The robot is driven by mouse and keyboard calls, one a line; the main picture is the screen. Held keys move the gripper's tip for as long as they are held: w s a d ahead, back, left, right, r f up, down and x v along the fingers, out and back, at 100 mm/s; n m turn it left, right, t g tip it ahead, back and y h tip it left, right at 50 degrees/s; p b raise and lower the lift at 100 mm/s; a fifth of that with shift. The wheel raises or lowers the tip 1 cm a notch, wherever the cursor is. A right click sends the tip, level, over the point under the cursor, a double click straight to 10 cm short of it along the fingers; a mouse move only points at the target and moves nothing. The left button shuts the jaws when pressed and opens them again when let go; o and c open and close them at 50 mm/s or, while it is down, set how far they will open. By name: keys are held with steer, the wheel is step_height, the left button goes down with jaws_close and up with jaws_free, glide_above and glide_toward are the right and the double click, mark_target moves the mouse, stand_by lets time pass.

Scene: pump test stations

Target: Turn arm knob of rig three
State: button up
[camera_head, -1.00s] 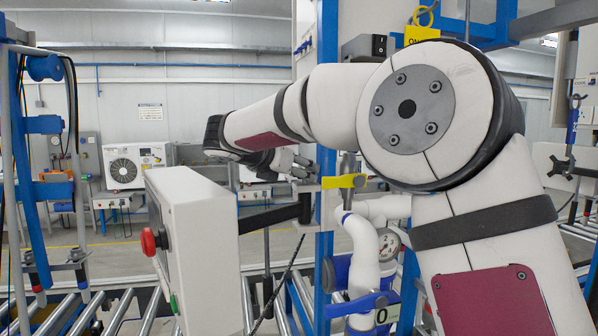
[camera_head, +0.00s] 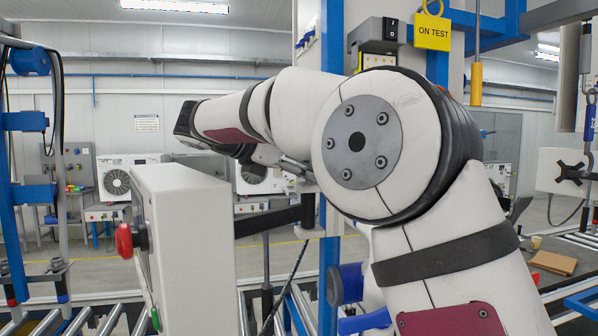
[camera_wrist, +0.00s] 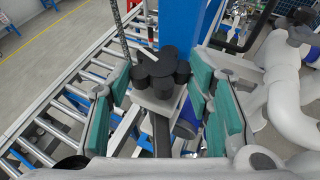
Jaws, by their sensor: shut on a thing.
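The arm knob (camera_wrist: 160,72) is black and lobed, with a pale line on its top, and sits on a light plate in the wrist view. My gripper (camera_wrist: 158,82) has its two teal-padded fingers on either side of the knob, shut on it. The finger contact is partly hard to see. In the head view my gripper (camera_head: 280,160) is small and mostly hidden behind my own arm, and the knob cannot be made out there. No rig number is readable.
A pale control box (camera_head: 190,250) with a red button (camera_head: 125,240) stands left of my arm. A yellow ON TEST tag (camera_head: 433,31) hangs at upper right. Roller conveyor (camera_wrist: 70,105) runs left of the knob; thick white pipes (camera_wrist: 288,95) stand close to its right.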

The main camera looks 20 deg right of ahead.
steer(key=o, duration=1.1)
steer(key=shift+d, duration=0.1)
steer(key=shift+o, duration=0.2)
steer(key=v, duration=1.2)
steer(key=shift+r, duration=0.1)
